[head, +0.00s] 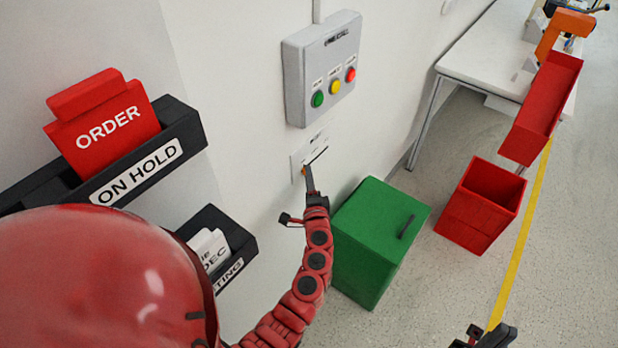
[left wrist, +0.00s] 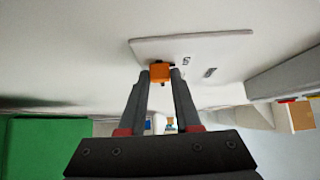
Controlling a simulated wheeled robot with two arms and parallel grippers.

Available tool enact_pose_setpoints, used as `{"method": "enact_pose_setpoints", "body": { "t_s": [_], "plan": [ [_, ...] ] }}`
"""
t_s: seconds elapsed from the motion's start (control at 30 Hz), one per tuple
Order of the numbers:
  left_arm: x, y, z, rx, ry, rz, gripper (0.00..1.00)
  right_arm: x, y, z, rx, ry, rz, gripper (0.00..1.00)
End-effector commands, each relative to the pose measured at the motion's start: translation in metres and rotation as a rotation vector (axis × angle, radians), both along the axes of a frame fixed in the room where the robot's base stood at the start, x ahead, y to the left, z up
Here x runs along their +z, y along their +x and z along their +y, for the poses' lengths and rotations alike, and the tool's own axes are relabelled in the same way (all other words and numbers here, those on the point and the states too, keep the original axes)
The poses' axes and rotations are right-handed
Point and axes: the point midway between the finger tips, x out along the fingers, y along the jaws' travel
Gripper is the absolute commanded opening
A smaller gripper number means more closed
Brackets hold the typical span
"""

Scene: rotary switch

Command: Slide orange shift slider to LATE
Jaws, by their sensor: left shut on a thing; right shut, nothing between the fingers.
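The orange shift slider (left wrist: 160,72) sits at the edge of a white wall plate (left wrist: 215,42) in the left wrist view. My left gripper (left wrist: 160,78) has its two fingertips on either side of the orange slider and is shut on it. In the head view the wall plate (head: 298,160) is below the grey button box, and my left gripper (head: 308,178) reaches up to it, hiding most of the slider. The labels on the plate are too small to read. My right gripper (head: 488,338) is at the bottom edge, partly cut off, away from the wall.
A grey box (head: 293,85) with green, yellow and red buttons is on the wall above. A green bin (head: 350,270) stands below. Red bins (head: 462,240) and a white table (head: 480,50) are right. An ON HOLD wall tray (head: 190,130) is left.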

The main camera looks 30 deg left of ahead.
Motion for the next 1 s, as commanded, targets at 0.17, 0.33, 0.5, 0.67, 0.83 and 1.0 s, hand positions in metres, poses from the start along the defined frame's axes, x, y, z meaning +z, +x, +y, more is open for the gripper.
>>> {"method": "enact_pose_setpoints", "body": {
  "t_s": [0.17, 0.33, 0.5, 0.67, 0.83, 1.0],
  "plan": [
    [-0.001, 0.0, 0.0, -0.001, -0.001, 0.001, 0.0, 0.0, 0.0, 0.0, 0.0, 0.0, 0.0, 0.0],
    [-0.001, 0.0, 0.0, -0.001, -0.001, 0.001, 0.0, 0.0, 0.0, 0.0, 0.0, 0.0, 0.0, 0.0],
    [-0.001, 0.0, 0.0, -0.001, -0.001, 0.002, 0.0, 0.0, 0.0, 0.0, 0.0, 0.0, 0.0, 0.0],
    [-0.001, 0.0, 0.0, -0.001, -0.001, 0.002, 0.0, 0.0, 0.0, 0.0, 0.0, 0.0, 0.0, 0.0],
    [-0.004, 0.018, -0.004, -0.004, -0.003, -0.003, 0.0, -0.014, 0.0, 0.0, 0.0, 0.0, 0.0, 0.0],
    [-0.003, 0.046, -0.009, -0.007, -0.001, -0.006, 0.0, -0.031, 0.0, 0.0, 0.0, 0.0, 0.0, 0.0]
  ]
}}
